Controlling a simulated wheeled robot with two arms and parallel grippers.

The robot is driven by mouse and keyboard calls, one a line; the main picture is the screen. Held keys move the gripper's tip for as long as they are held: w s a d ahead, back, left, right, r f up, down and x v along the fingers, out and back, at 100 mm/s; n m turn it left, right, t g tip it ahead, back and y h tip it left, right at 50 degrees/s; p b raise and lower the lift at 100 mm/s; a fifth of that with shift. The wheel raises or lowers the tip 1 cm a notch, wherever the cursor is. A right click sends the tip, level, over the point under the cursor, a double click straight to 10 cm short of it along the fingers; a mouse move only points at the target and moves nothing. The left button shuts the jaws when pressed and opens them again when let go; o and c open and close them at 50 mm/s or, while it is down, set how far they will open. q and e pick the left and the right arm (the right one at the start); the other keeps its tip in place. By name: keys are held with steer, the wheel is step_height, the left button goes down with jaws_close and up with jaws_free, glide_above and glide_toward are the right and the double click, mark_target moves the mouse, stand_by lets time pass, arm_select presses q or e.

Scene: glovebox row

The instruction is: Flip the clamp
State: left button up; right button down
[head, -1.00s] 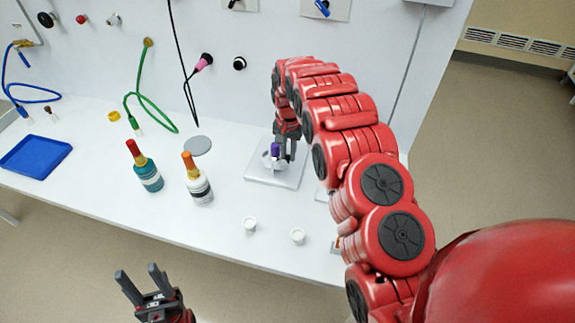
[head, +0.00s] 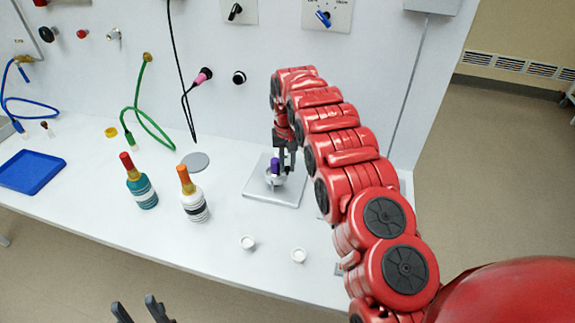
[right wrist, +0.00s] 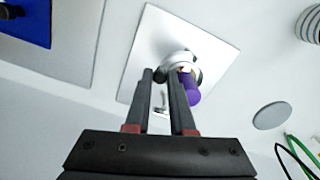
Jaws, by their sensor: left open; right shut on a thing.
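The clamp is a small metal fixture with a purple handle (head: 275,166) on a square light-grey plate (head: 291,193) on the bench. In the right wrist view the purple handle (right wrist: 189,90) shows just right of the fingers, beside a round metal part (right wrist: 178,61). My right gripper (head: 286,160) reaches down to the clamp from above. Its fingers (right wrist: 162,80) are shut on part of the clamp; which part is hard to tell. My left gripper (head: 138,306) is open and empty at the bottom edge, in front of the bench; only its fingertips show.
Two bottles, one teal (head: 139,182) and one white-striped (head: 193,196), stand left of the plate. Two small white cups (head: 248,243) are near the front edge. A grey disc (head: 194,162) and a blue tray (head: 31,172) lie further left. Hoses hang from the back wall.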

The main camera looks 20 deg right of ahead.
steer(key=c, duration=0.8)
jaws_free()
steer(key=shift+d, duration=0.1)
steer(key=shift+o, duration=0.2)
